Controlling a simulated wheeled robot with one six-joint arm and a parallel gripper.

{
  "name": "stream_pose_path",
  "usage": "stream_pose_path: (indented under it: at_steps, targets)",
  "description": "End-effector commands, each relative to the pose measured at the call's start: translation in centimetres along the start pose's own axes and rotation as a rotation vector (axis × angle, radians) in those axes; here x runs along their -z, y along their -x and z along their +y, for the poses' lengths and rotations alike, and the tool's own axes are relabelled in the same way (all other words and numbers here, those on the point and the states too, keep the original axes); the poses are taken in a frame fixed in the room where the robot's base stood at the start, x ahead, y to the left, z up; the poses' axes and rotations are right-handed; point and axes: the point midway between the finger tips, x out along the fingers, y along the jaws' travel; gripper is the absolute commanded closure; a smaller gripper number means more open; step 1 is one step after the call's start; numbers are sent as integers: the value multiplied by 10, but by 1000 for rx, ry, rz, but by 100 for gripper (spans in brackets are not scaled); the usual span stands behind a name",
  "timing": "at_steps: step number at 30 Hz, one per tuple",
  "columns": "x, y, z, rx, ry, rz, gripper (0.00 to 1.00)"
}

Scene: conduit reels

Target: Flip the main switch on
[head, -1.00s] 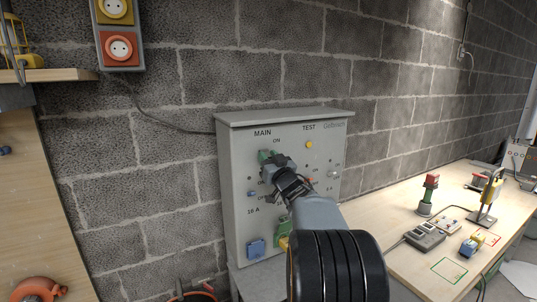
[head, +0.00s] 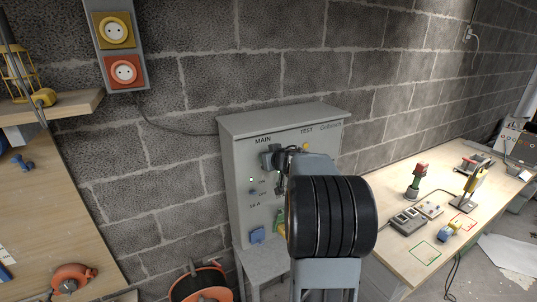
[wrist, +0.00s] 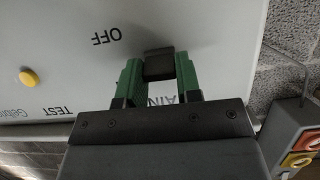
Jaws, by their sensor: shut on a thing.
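The grey cabinet (head: 237,207) carries the labels MAIN and TEST on its front. The main switch handle, a dark block (wrist: 159,63), sits between the green fingers of my gripper (wrist: 159,72) in the wrist view. The fingers are shut on it. The word OFF is bare on the panel beside it, and MAIN is partly covered by a finger. In the head view my gripper (head: 272,160) is just under the MAIN label and hides the handle and the ON label.
A yellow button (wrist: 29,78) is on the TEST side of the panel. A blue socket (head: 257,235) is low on the cabinet. A workbench (head: 400,262) with tools stands right, a wooden board (head: 60,215) left. An orange reel (head: 198,284) is below.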

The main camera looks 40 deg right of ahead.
Motion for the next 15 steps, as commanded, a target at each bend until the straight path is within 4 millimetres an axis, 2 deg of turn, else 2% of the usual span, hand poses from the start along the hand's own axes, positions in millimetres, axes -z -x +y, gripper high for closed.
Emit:
stream_pose_path:
  at_steps: [15]
  targets:
    - [3, -1, 0, 0, 0, -108, 92]
